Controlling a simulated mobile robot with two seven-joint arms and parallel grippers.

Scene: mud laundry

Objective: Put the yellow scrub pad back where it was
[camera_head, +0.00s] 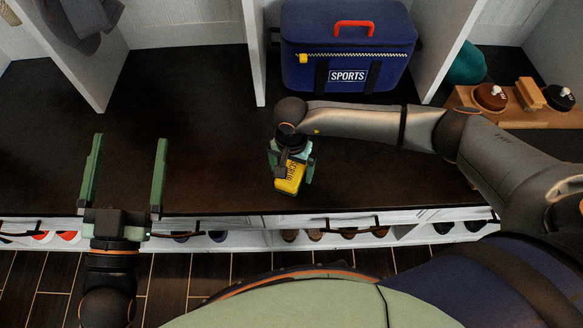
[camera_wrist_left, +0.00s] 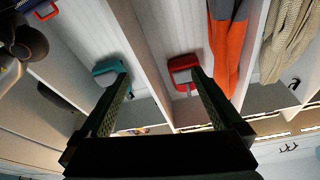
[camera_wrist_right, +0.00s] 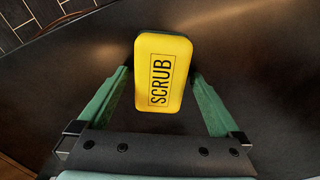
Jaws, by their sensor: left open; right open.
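The yellow scrub pad (camera_head: 289,177), marked SCRUB, is at the dark bench top (camera_head: 210,150) near its front edge, in the middle of the head view. My right gripper (camera_head: 291,172) is over it. In the right wrist view the pad (camera_wrist_right: 163,72) sits between the two open green fingers of my right gripper (camera_wrist_right: 162,90), with a gap on each side; whether it rests on the bench is hard to tell. My left gripper (camera_head: 127,170) is open and empty, over the left part of the bench front.
A blue SPORTS bag (camera_head: 345,55) stands at the back of the bench, behind my right forearm. A wooden shoe brush set (camera_head: 520,100) lies at the right. White dividers (camera_head: 90,60) split the bench. Shoes (camera_head: 300,235) sit below. The bench between my grippers is clear.

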